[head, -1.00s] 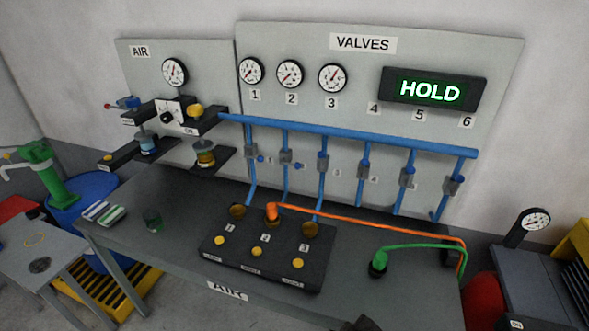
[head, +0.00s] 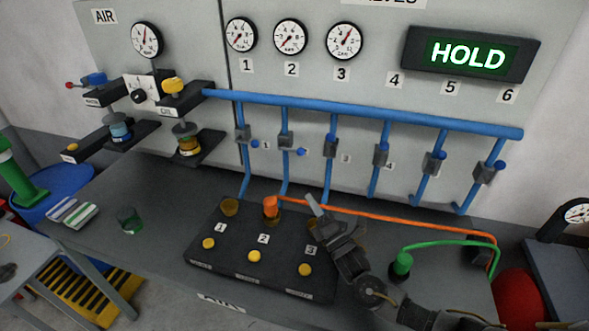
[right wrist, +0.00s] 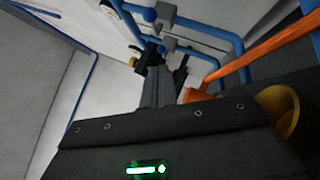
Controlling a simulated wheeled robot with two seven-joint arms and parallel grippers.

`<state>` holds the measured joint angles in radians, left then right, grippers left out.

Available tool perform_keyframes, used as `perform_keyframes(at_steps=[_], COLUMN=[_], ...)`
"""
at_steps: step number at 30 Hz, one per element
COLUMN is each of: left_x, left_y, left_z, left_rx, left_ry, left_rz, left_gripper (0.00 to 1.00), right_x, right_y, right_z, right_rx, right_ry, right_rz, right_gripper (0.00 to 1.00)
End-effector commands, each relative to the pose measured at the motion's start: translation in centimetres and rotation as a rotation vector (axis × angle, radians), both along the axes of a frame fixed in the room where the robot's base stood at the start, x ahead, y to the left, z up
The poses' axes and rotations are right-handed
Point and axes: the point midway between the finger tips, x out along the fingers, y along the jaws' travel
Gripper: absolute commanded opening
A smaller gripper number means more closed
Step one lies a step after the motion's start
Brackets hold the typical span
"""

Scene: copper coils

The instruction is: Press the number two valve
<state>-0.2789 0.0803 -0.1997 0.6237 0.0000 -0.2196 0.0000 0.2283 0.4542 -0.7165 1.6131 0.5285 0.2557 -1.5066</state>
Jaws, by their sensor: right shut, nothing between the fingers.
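The number two valve (head: 286,140) is a small grey block on the second blue pipe, with a blue knob beside it. Below, a black block (head: 222,272) on the bench bears sockets and yellow buttons marked 1 to 3. The yellow button in line with label 2 (head: 254,256) is clear of my gripper. An orange plug (head: 271,207) sits in the second socket; it also shows in the right wrist view (right wrist: 194,95). My right gripper (head: 313,202) is shut and empty, above the third socket, which it partly hides. My left gripper is not in view.
An orange hose (head: 400,219) runs right behind my right gripper. A green plug (head: 402,264) with its hose stands to the right. A display (head: 467,55) reads HOLD. A green cup (head: 130,220) stands on the left of the bench.

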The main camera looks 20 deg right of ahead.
Motion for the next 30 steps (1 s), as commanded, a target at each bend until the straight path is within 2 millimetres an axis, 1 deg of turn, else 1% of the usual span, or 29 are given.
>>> perform_keyframes(at_steps=[1, 2, 6, 9, 11, 13, 16, 18, 21, 30], left_x=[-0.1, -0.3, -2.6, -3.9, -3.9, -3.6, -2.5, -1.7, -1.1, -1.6], left_y=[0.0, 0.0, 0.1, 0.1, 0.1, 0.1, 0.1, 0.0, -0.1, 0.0], left_z=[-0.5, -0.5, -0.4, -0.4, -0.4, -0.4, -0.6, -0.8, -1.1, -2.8], left_rx=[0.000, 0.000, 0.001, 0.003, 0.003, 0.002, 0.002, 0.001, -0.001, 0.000], left_ry=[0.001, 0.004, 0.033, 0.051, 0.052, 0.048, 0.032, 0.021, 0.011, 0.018], left_rz=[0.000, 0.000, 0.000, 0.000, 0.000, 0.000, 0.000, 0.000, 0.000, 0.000], left_gripper=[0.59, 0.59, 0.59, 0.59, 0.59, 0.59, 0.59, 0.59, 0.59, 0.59], right_x=[0.0, 0.0, 0.0, 0.0, 0.0, 0.1, 0.7, 1.4, 3.0, 8.4], right_y=[0.0, 0.0, 0.0, 0.0, 0.0, 0.0, 0.2, 0.4, 1.0, 2.7], right_z=[-0.5, -0.4, -0.3, -0.3, -0.3, -0.2, 0.0, 0.3, 0.9, 3.3], right_rx=[-0.003, -0.004, -0.005, -0.003, -0.003, -0.003, -0.002, -0.002, -0.001, -0.001], right_ry=[-0.003, -0.005, -0.005, -0.004, -0.004, -0.004, -0.004, -0.006, -0.007, -0.007], right_rz=[0.001, 0.000, 0.000, 0.001, 0.000, 0.000, -0.001, 0.000, 0.000, 0.000], right_gripper=[0.00, 0.00, 0.00, 0.00, 0.00, 0.00, 0.00, 0.00, 0.00, 0.00])
